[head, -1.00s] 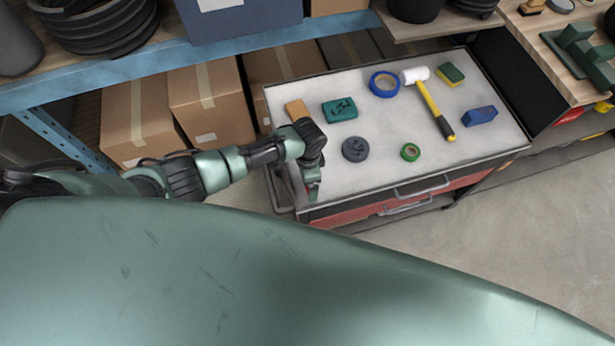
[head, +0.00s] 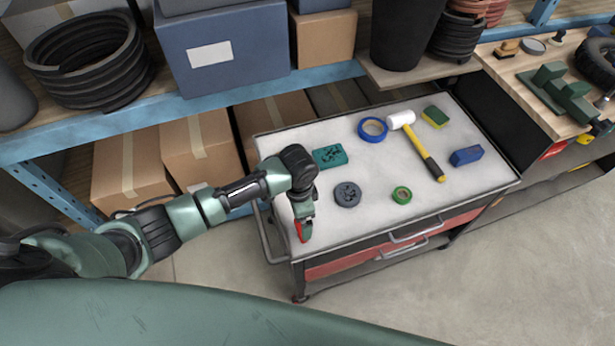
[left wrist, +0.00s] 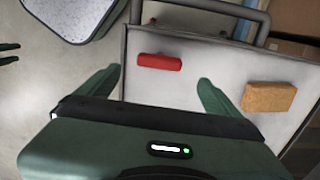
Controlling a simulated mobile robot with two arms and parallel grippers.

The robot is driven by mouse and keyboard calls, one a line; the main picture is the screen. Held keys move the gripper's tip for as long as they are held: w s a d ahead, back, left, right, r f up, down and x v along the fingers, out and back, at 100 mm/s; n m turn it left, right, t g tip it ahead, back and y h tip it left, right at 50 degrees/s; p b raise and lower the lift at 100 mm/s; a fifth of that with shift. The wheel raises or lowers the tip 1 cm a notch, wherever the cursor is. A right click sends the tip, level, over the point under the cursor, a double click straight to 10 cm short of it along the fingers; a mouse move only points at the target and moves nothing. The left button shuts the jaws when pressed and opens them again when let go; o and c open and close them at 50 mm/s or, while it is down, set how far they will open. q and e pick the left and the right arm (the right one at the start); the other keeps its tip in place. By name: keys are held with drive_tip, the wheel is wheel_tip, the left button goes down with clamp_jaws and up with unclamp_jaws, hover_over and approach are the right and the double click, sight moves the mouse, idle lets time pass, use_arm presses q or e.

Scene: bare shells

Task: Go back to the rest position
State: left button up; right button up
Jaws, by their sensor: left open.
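My left gripper (head: 304,222) is above the near left corner of the cart top (head: 425,205), pointing down. In the left wrist view its two green fingers (left wrist: 160,92) are spread wide with nothing held between them. A red block (left wrist: 160,62) lies on the cart top below, in the gap between the fingers; a bit of it shows by the fingertips in the head view (head: 301,230). A tan block (left wrist: 268,97) lies to the right of the fingers. Two dark green fingertips, apparently my right gripper (left wrist: 9,53), show apart at the left edge of that view.
A shelf (head: 220,103) stands behind; floor is clear in front.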

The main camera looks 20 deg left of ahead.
use_arm(q)
drive_tip(key=s+d+r+n+t+h, duration=0.1)
drive_tip(key=s+d+r+n+h, duration=0.25)
drive_tip(key=s+d, duration=0.4)
drive_tip(key=s+a+r+n+t+y, duration=0.1)
drive_tip(key=s+a+r+n+y, duration=0.2)
drive_tip(key=s+a, duration=0.35)
drive_tip(key=s+a+r+n+t, duration=0.25)
drive_tip(key=s+a+r, duration=0.25)
drive_tip(key=a, duration=0.3)
wheel_tip(320, 180, down, 29)
drive_tip(key=g+b, duration=0.2)
drive_tip(key=b, duration=0.3)
drive_tip(key=s+a+f+b, duration=0.1)
drive_tip(key=s+f+b, duration=0.1)
drive_tip(key=s+f, duration=0.7)
drive_tip(key=s+a+f+g+b, duration=0.1)
drive_tip(key=s+a+f+b, duration=0.1)
drive_tip(key=s+f, duration=0.7)
wheel_tip(320, 180, down, 4)
drive_tip(key=shift+s+f, duration=0.2)
drive_tip(key=shift+s, duration=0.05)
